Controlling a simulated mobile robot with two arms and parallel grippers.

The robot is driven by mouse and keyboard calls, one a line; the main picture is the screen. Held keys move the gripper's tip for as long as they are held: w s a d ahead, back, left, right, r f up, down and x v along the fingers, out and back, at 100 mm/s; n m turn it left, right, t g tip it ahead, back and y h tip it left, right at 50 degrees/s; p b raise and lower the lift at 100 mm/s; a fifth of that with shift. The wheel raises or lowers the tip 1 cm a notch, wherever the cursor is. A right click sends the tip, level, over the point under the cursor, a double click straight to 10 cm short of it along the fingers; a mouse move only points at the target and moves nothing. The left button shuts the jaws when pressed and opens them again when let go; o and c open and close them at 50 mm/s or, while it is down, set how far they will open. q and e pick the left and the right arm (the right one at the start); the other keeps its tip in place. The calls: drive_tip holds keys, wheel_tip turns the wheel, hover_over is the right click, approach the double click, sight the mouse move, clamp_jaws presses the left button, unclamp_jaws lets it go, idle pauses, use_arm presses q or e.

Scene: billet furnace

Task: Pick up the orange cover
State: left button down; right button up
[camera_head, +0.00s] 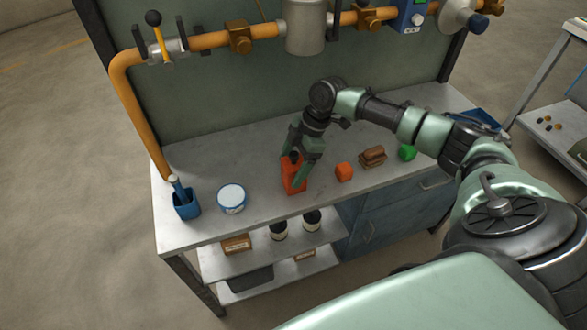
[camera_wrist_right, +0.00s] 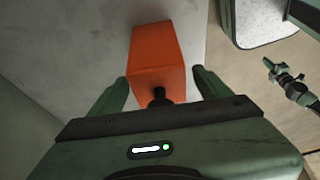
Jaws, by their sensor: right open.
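The orange cover (camera_head: 289,178) appears as a box-like orange block on the grey workbench (camera_head: 255,165), near its middle. In the right wrist view the cover (camera_wrist_right: 154,48) lies ahead between the fingers, with a small dark knob at its near end. My right gripper (camera_head: 298,168) reaches down over the cover and partly hides it in the head view. Its jaws (camera_wrist_right: 160,78) are open, one finger on each side of the cover's near end. I cannot tell whether either finger touches it. My left gripper is not in view.
A small orange-red block (camera_head: 344,171), brown blocks (camera_head: 373,155) and a green block (camera_head: 407,152) stand right of the cover. A white-blue tin (camera_head: 231,196) and blue cup (camera_head: 187,208) stand left. An orange pipe (camera_head: 205,40) runs along the back panel.

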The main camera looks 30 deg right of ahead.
drive_tip(key=shift+x, duration=0.9)
drive_tip(key=shift+d, duration=0.1)
drive_tip(key=c, duration=1.7)
drive_tip(key=shift+o, duration=0.2)
